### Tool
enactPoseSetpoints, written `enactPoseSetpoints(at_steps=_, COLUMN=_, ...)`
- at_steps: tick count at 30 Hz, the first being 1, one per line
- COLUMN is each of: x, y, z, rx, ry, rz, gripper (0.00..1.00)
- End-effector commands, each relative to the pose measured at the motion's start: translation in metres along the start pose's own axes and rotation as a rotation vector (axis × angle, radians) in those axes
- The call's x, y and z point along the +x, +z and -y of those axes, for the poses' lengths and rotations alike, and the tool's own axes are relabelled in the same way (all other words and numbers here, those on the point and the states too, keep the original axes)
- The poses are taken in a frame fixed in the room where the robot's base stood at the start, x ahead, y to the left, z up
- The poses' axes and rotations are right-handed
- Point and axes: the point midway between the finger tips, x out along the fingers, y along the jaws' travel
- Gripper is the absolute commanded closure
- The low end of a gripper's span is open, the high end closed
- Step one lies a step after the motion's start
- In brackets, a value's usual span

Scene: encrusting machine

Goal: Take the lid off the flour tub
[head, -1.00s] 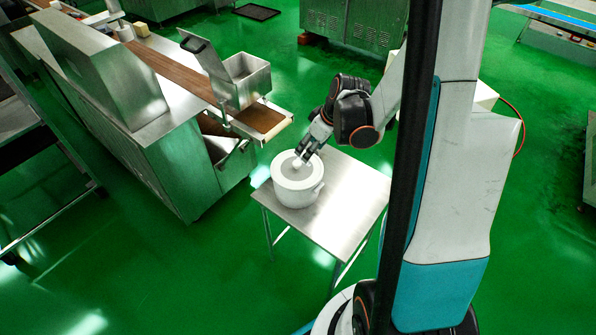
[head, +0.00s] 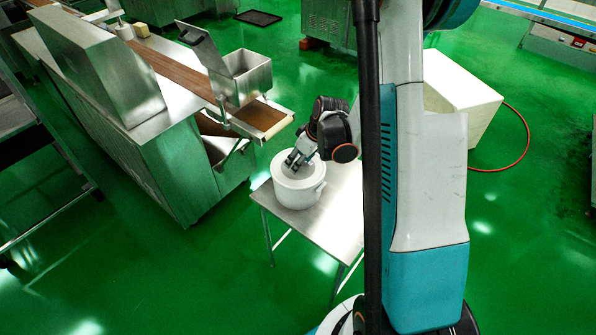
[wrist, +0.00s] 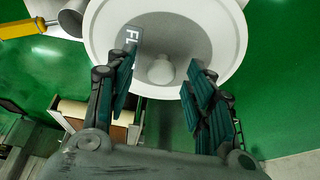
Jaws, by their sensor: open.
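The flour tub (head: 297,194) is a round white pot with side handles, standing on a small steel table (head: 334,220). Its lid (head: 308,170) sits on top; in the wrist view the lid (wrist: 188,43) is a pale disc with a round knob (wrist: 161,70) and a label partly hidden by a finger. My gripper (head: 295,163) is over the lid, pointing down. In the wrist view my gripper (wrist: 161,78) is open, with a finger pair on each side of the knob and gaps showing. In the head view the fingers hide the knob.
A steel machine with a brown conveyor belt (head: 262,117) and an open metal hopper (head: 244,82) stands left of the table. A white box (head: 462,88) with a red hose is on the floor at right. The table's front is clear.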

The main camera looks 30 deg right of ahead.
Motion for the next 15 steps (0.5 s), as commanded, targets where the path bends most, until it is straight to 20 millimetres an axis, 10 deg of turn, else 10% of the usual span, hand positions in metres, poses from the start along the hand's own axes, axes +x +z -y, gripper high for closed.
enactPoseSetpoints(at_steps=6, x=0.0007, y=-0.0002, z=0.0003, rx=0.0, ry=0.0, rz=0.0, gripper=0.51)
enactPoseSetpoints(at_steps=12, x=0.0005, y=-0.0001, z=0.0004, rx=0.0, ry=0.0, rz=0.0, gripper=0.97)
enactPoseSetpoints(at_steps=15, x=0.0006, y=-0.0001, z=0.0004, rx=0.0, ry=0.0, rz=0.0, gripper=0.99)
